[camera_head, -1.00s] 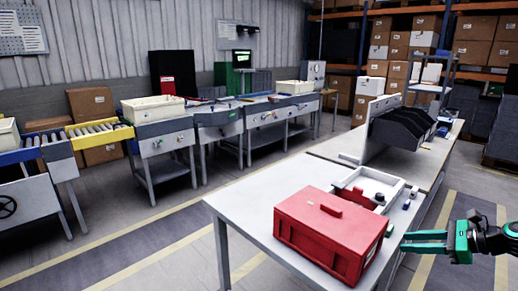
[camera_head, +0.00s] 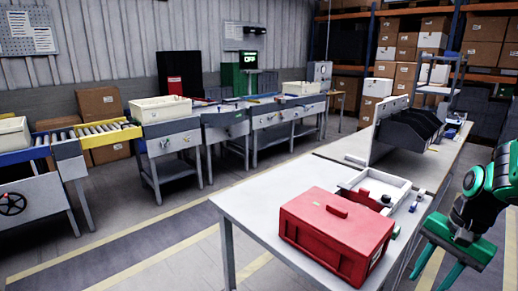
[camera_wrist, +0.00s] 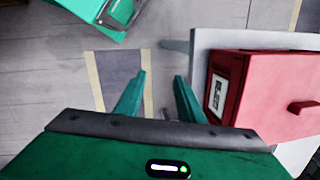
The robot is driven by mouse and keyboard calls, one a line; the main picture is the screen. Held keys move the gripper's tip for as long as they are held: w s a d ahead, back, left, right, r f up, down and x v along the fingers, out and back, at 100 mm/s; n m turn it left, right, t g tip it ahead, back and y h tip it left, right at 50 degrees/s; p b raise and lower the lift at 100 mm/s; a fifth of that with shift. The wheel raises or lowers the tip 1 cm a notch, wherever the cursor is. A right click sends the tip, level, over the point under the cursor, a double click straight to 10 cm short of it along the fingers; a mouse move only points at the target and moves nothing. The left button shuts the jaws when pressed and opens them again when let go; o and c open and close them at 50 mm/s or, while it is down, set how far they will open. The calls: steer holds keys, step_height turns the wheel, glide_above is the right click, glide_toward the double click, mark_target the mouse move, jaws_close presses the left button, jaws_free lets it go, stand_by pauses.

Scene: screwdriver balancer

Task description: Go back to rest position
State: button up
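My gripper (camera_head: 432,276) is at the right of the head view, off the right side of the grey table (camera_head: 262,218), with its green fingers pointing down. In the wrist view the two fingers (camera_wrist: 160,76) stand apart with nothing between them, and floor shows through the gap. The gripper is open and empty. A closed red box (camera_head: 336,232) sits on the near end of the table. The box (camera_wrist: 270,95) also shows at the right of the wrist view, apart from the fingers.
A white tray (camera_head: 398,189) with a dark red item lies behind the box. Black bins (camera_head: 405,128) stand farther along the table. Workbenches (camera_head: 175,137) and a roller conveyor (camera_head: 102,135) line the wall. The floor aisle (camera_head: 140,245) left of the table is clear.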

steer(key=s+a+r+n+h, duration=0.1)
steer(key=s+r+n, duration=0.3)
steer(key=s, duration=0.6)
steer(key=shift+s+a+r+n+g+h, duration=0.3)
steer(key=shift+a+n, duration=0.35)
steer(key=shift+n, duration=0.25)
